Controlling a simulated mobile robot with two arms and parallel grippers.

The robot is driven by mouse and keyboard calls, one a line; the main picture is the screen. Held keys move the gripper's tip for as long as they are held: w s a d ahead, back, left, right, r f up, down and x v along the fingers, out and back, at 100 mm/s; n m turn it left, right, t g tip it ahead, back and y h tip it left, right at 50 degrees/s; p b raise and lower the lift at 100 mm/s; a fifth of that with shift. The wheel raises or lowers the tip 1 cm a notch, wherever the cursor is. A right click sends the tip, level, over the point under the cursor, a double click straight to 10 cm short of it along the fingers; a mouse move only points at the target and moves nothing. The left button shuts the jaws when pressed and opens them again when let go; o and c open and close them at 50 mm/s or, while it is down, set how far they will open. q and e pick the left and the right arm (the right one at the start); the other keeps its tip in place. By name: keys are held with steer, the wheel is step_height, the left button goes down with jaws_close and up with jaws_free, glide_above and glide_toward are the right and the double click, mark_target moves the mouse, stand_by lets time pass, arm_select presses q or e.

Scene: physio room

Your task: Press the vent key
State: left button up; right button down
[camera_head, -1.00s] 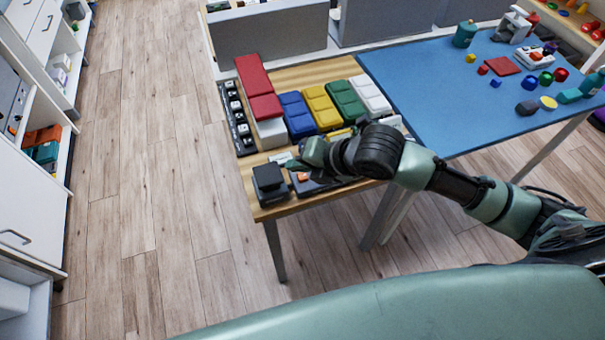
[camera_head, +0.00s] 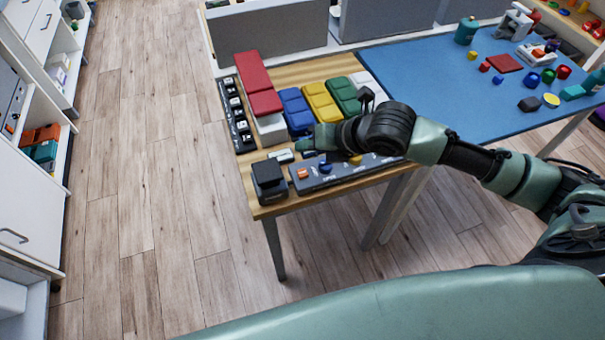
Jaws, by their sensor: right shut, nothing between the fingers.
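A grey key panel (camera_head: 345,176) lies along the near edge of the wooden table. An orange key (camera_head: 303,173), a blue key (camera_head: 325,168) and a yellow key (camera_head: 355,160) show on it. Its labels are too small to read, so I cannot tell which key is the vent key. My right gripper (camera_head: 299,145) is shut and empty. It points left, just behind the panel's left part, near a small white piece (camera_head: 281,156). My arm hides part of the panel's back edge. My left gripper is out of view.
A black box (camera_head: 268,182) stands left of the panel. Behind are red (camera_head: 253,72), blue (camera_head: 296,112), yellow (camera_head: 321,103) and green (camera_head: 344,96) blocks, and a black strip of switches (camera_head: 236,118). A blue mat (camera_head: 430,90) with small objects lies right. The floor left is clear.

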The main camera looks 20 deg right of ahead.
steer(key=b, duration=0.5)
glide_above(306, 174)
step_height(306, 174, down, 5)
steer(key=shift+f, duration=1.1)
steer(key=shift+f, duration=0.1)
stand_by(0.7)
steer(key=shift+f, duration=0.3)
steer(key=shift+f+b, duration=0.4)
steer(key=shift+f, duration=0.15)
stand_by(0.6)
steer(key=shift+r, duration=0.1)
steer(key=shift+r+p, duration=0.85)
steer(key=shift+p, duration=0.2)
